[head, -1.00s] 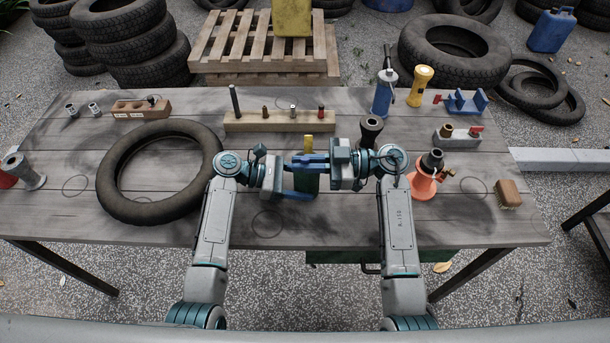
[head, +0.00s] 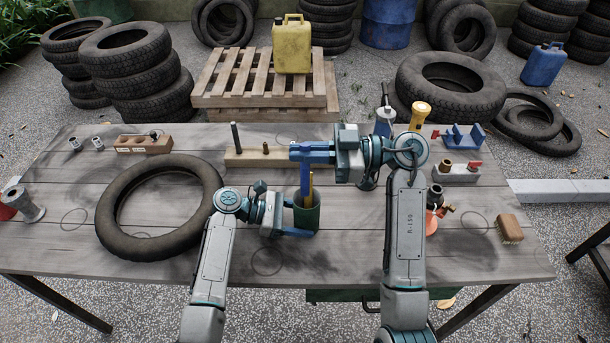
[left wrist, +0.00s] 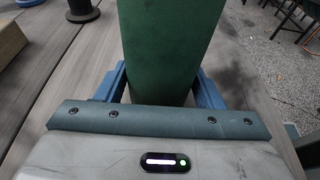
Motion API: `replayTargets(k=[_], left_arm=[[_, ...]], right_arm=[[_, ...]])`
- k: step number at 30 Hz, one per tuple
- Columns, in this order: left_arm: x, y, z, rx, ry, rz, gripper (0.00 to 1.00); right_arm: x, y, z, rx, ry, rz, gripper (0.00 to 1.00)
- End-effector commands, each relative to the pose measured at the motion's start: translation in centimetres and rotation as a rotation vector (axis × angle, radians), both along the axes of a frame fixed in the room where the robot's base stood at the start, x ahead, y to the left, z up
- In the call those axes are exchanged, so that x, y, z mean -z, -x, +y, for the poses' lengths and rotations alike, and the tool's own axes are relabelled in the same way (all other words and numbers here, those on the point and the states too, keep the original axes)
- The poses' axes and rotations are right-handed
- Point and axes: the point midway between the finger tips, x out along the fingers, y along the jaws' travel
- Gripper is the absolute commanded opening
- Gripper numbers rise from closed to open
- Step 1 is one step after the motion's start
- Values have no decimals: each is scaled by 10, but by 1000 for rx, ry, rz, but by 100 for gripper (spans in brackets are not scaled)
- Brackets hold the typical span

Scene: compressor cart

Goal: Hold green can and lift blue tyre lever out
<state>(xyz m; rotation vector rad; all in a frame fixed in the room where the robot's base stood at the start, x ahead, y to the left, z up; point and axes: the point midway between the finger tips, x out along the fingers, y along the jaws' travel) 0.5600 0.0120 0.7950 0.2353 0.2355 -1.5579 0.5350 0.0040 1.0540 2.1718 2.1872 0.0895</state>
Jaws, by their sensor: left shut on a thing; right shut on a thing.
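The green can (head: 306,218) stands upright near the middle of the table. My left gripper (head: 296,232) is shut around its side, low down. In the left wrist view the green can (left wrist: 168,45) fills the space between the blue fingers. My right gripper (head: 308,153) is above the can, shut on the blue tyre lever (head: 305,183). The lever hangs down steeply, its lower end at the can's mouth. I cannot tell whether its tip is still inside. A yellow tool (head: 311,188) stands in the can.
A tyre (head: 120,200) lies left of the can. A wooden block with pegs (head: 245,158) is behind it. A torch (head: 419,113), a blue rack (head: 463,138), an orange cone-like item (head: 431,224) and a brush (head: 510,227) are to the right. The table front is clear.

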Motion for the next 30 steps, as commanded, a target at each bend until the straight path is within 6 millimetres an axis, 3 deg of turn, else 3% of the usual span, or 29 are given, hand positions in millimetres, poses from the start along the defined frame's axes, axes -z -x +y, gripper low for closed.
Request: replayTargets(k=[6,17,18,21,30], left_arm=[[0,0,0,0,0,0,49],[0,0,0,0,0,0,49],[0,0,0,0,0,0,69],[0,0,0,0,0,0,87],[0,0,2,0,-1,0,87]], right_arm=[[-29,0,0,0,-1,-2,0],[-34,0,0,0,-1,0,0],[-34,0,0,0,-1,0,0],[-34,0,0,0,-1,0,0],[-34,0,0,0,0,0,0]])
